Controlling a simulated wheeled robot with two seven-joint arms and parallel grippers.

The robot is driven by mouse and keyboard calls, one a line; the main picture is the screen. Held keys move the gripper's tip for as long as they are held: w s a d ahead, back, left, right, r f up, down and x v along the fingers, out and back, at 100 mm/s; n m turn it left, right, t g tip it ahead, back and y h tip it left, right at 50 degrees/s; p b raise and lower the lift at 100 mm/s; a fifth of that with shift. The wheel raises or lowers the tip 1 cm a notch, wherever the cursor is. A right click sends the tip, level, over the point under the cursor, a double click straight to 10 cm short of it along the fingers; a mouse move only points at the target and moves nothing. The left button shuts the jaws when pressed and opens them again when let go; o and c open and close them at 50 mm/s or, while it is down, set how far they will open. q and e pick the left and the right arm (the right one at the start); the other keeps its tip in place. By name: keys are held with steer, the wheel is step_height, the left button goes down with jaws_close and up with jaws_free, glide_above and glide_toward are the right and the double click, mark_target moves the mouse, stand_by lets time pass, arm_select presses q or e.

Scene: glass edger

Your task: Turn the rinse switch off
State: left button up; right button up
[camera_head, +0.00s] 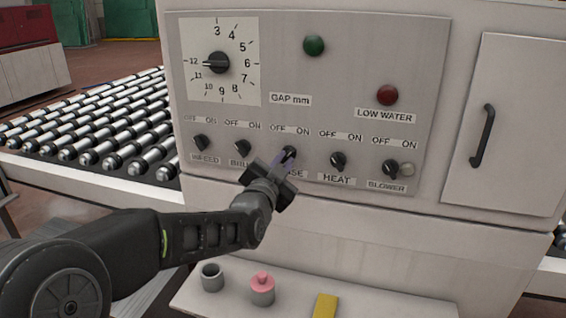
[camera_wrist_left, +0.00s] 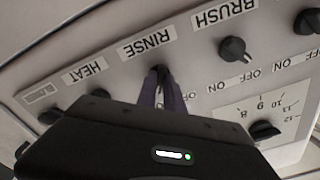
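The rinse switch (camera_head: 289,151) is a black rotary knob on the grey control panel, below OFF and ON labels. In the left wrist view the rinse switch (camera_wrist_left: 158,72) sits by its RINSE label, upside down. My left gripper (camera_head: 284,162) reaches it from the lower left. Its two purple-tinted fingers (camera_wrist_left: 163,88) are close together, with their tips on either side of the knob. They cover most of the knob and part of its label, so its setting cannot be read clearly. My right gripper is not in view.
The brush switch (camera_head: 242,147) and heat switch (camera_head: 338,161) are close on either side. The blower switch (camera_head: 391,168) and gap dial (camera_head: 217,62) are farther off.

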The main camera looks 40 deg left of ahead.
arm_select(q)
jaws_close()
steer(key=shift+f+n+b, duration=0.15)
steer(key=shift+n+b, duration=0.45)
steer(key=shift+b, duration=0.35)
steer(key=n+b, duration=0.9)
steer(key=n, duration=0.3)
steer(key=shift+d+n+b, duration=0.15)
steer(key=shift+n+b, duration=0.15)
steer(key=shift+b, duration=0.05)
